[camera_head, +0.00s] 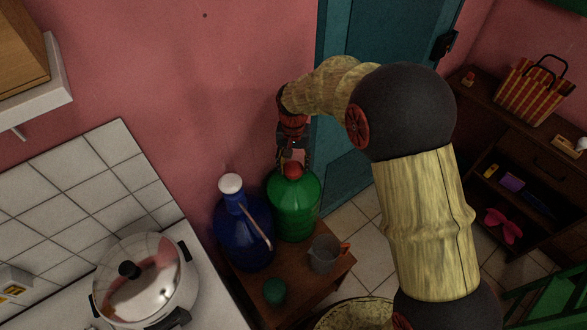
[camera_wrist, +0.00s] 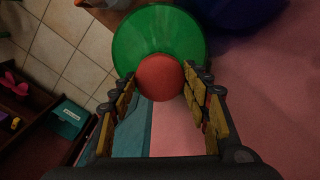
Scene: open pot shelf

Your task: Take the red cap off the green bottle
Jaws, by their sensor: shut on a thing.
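The green bottle (camera_head: 293,207) stands upright on a small brown wooden table, beside a blue bottle. Its red cap (camera_head: 292,170) sits at the top of the bottle. My gripper (camera_head: 292,158) reaches down from above, with its fingers around the cap. In the wrist view the round red cap (camera_wrist: 160,77) lies between the two finger tips (camera_wrist: 162,84), with the green bottle (camera_wrist: 158,35) behind it. The gripper is shut on the cap. Whether the cap is still seated on the neck cannot be told, since the neck is hidden.
The blue bottle (camera_head: 243,232) with a white cap stands close on the left. A clear jug (camera_head: 323,254) and a small green item (camera_head: 274,291) share the small table (camera_head: 305,284). A lidded pot (camera_head: 145,280) stands on the counter at left. The pink wall is close behind.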

